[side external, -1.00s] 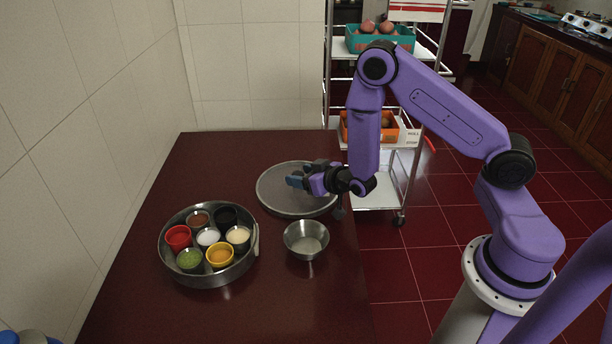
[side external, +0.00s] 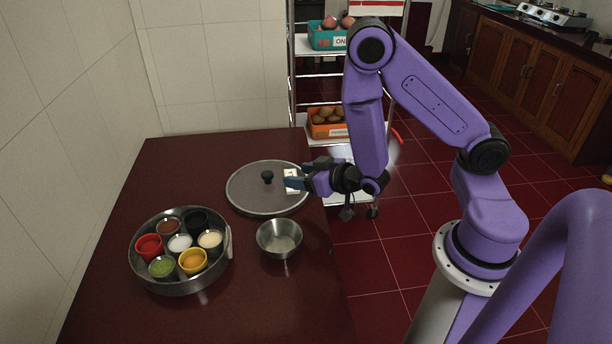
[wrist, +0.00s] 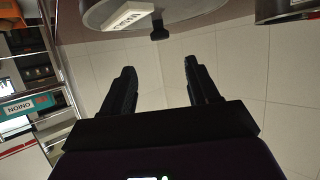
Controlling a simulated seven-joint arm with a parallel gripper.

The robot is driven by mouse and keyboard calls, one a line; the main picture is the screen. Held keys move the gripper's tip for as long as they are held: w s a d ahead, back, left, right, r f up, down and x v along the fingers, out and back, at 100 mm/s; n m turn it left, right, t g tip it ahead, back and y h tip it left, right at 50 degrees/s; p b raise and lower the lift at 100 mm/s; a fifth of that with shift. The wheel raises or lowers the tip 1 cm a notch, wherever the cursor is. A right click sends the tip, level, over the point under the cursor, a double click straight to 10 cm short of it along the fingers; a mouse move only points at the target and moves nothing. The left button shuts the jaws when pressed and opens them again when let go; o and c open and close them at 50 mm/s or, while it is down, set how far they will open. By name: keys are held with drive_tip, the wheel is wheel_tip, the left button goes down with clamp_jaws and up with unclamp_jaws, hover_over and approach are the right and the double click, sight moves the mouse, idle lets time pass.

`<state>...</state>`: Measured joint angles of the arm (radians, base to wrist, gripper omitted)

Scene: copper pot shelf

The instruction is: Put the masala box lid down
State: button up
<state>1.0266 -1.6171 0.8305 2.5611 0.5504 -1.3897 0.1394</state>
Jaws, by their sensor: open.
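The round grey masala box lid (side external: 245,196) lies flat on the dark red table, behind the small steel bowl. Its black knob (side external: 267,177) points up, and a white label (side external: 292,181) shows at its right side. The lid (wrist: 180,15), label and knob also show upside down at the top of the wrist view. My gripper (side external: 297,178) is at the lid's right edge, apart from the knob. In the wrist view my gripper (wrist: 160,75) has its two fingers spread with nothing between them. The open masala box (side external: 178,287) stands at the front left with several filled cups inside.
A small empty steel bowl (side external: 279,239) stands on the table (side external: 250,310) between the lid and the front right. A rack with an orange crate (side external: 329,131) and a teal crate (side external: 325,43) stands behind. A tiled wall borders the left; the front table area is clear.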

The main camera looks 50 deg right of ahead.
drive_tip(key=shift+s+a+r, duration=0.1)
drive_tip(key=shift+s+r, duration=0.1)
drive_tip(key=shift+s, duration=0.35)
drive_tip(key=s+a+n+g+y, duration=0.1)
drive_tip(key=a, duration=0.2)
drive_tip(key=s+a+g+y, duration=0.1)
drive_tip(key=a+g, duration=0.1)
drive_tip(key=a, duration=0.1)
drive_tip(key=s+a+r+n+g+y, duration=0.1)
drive_tip(key=s+a, duration=0.1)
drive_tip(key=a, duration=0.1)
drive_tip(key=shift+a+n+g, duration=0.1)
drive_tip(key=shift+n+g, duration=0.2)
drive_tip(key=s+a+r+n+g, duration=0.2)
drive_tip(key=s+r+n+g, duration=0.15)
drive_tip(key=s, duration=0.35)
drive_tip(key=s+a+r+n+g, duration=0.2)
drive_tip(key=s+n+g, duration=0.15)
drive_tip(key=s, duration=0.25)
drive_tip(key=s+d+r+n+g+h, duration=0.1)
drive_tip(key=s+d+r+n+h, duration=0.1)
drive_tip(key=s+d+r, duration=0.3)
drive_tip(key=shift+s+d+n+g+h, duration=0.3)
drive_tip(key=shift+s+d+n+g, duration=0.15)
drive_tip(key=shift+s+d, duration=0.55)
